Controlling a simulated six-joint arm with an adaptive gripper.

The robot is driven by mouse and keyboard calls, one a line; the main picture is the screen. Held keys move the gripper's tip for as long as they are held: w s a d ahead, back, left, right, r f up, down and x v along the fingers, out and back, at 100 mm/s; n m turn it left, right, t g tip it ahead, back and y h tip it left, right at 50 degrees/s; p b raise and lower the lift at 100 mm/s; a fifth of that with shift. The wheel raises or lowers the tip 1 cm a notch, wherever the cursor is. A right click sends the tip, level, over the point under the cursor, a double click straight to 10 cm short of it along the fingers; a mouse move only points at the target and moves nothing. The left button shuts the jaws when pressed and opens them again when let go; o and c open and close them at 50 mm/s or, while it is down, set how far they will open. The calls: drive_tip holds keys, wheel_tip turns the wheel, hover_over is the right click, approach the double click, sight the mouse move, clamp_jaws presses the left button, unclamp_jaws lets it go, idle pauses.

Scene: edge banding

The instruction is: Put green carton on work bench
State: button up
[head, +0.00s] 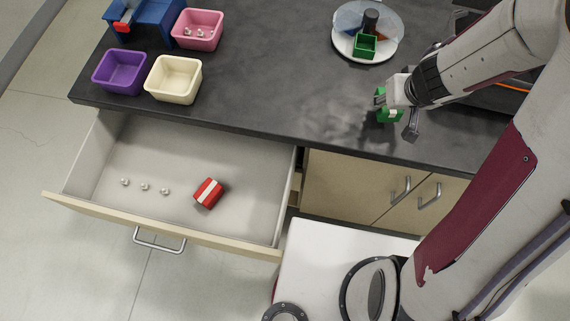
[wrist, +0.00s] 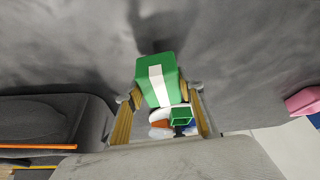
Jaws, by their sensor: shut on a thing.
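The green carton (wrist: 158,82) has a white stripe and sits between the fingers of my gripper (wrist: 158,98) in the wrist view. My gripper is shut on it. In the head view my gripper (head: 390,108) holds the green carton (head: 388,117) at the right part of the dark work bench (head: 290,85), near its front edge. The gripper hides part of the carton. I cannot tell whether the carton touches the bench top or hangs just above it.
A round turntable (head: 347,50) with a green open box (head: 365,44) stands behind. Purple (head: 121,72), cream (head: 174,78) and pink (head: 196,30) bins stand at the left. An open drawer (head: 245,220) holds a red carton (head: 208,193) and small knobs. The bench middle is clear.

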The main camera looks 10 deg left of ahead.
drive_tip(key=a+n, duration=0.1)
drive_tip(key=a, duration=0.2)
drive_tip(key=s+a+n+y, duration=0.1)
drive_tip(key=a, duration=0.3)
drive_tip(key=s+a+n, duration=0.1)
drive_tip(key=a, duration=0.3)
drive_tip(key=shift+s+r, duration=0.15)
drive_tip(key=shift+r, duration=0.25)
drive_tip(key=s+a+n, duration=0.1)
drive_tip(key=a, duration=0.1)
drive_tip(key=s+a+n+y, duration=0.1)
drive_tip(key=a, duration=0.2)
drive_tip(key=s+a+n+g, duration=0.1)
drive_tip(key=s+a, duration=0.1)
drive_tip(key=a, duration=0.1)
drive_tip(key=shift+s+r, duration=0.1)
drive_tip(key=shift+r, duration=0.2)
drive_tip(key=s+a+n+g, duration=0.1)
drive_tip(key=s+a+n, duration=0.3)
drive_tip(key=s+a, duration=0.2)
drive_tip(key=s+a+n+g+y, duration=0.1)
drive_tip(key=s+a+n, duration=0.4)
drive_tip(key=s, duration=0.5)
drive_tip(key=shift+s+a+r+g+y, duration=0.3)
drive_tip(key=shift+a+r+g, duration=0.1)
drive_tip(key=shift+g, duration=0.4)
drive_tip(key=shift+f, duration=0.15)
drive_tip(key=shift+w+f, duration=0.1)
drive_tip(key=shift+f, duration=11.4)
drive_tip(key=shift+f, duration=2.15)
